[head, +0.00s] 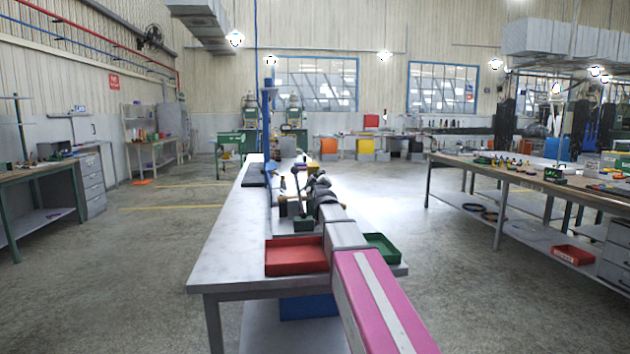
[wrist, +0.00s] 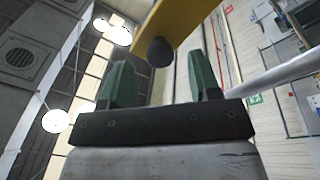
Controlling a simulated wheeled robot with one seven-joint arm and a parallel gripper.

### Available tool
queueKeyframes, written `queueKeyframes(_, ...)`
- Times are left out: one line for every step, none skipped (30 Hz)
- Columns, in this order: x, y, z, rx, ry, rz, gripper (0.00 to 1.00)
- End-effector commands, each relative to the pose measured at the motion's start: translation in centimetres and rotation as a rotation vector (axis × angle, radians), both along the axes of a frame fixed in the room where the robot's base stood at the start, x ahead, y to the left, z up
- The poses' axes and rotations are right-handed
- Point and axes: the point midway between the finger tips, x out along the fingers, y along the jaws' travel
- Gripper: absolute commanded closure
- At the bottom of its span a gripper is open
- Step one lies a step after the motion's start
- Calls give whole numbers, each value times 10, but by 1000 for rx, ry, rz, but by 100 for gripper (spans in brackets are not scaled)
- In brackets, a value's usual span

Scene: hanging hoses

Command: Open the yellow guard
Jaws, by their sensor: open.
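In the wrist view a yellow part (wrist: 190,20), which looks like the guard, crosses the top of the picture. A dark round knob (wrist: 160,52) sits at its lower edge. My gripper (wrist: 159,78) is open, its two green fingers apart with nothing between their lower parts. The knob appears between and just beyond the fingertips; I cannot tell whether it touches them. In the head view my arm reaches forward over a workbench (head: 228,235). The guard and my fingers cannot be clearly made out there.
On the workbench are a red tray (head: 290,258) and a green tray (head: 384,247), either side of my arm. A blue post (head: 266,130) stands farther back. Another long bench (head: 520,178) holds many items at right. The floor between the benches is clear.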

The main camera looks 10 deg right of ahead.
Motion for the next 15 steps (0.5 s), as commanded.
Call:
queueKeyframes(-13,0,-2,0,0,0,43)
queueKeyframes(-18,0,-3,0,0,0,43)
queueKeyframes(-25,0,-4,0,0,0,43)
queueKeyframes(-31,0,-5,0,0,0,43)
queueKeyframes(-37,0,-6,0,0,0,43)
queueKeyframes(-45,0,-8,0,0,0,43)
queueKeyframes(-51,0,-9,0,0,0,43)
queueKeyframes(-56,0,-10,0,0,0,43)
queueKeyframes(-63,0,-11,0,0,0,43)
queueKeyframes(-68,0,-12,0,0,0,43)
queueKeyframes(-72,0,-13,0,0,0,43)
queueKeyframes(-77,0,-14,0,0,0,43)
queueKeyframes(-80,0,-14,0,0,0,43)
queueKeyframes(-82,0,-15,0,0,0,43)
queueKeyframes(-84,0,-15,0,0,0,43)
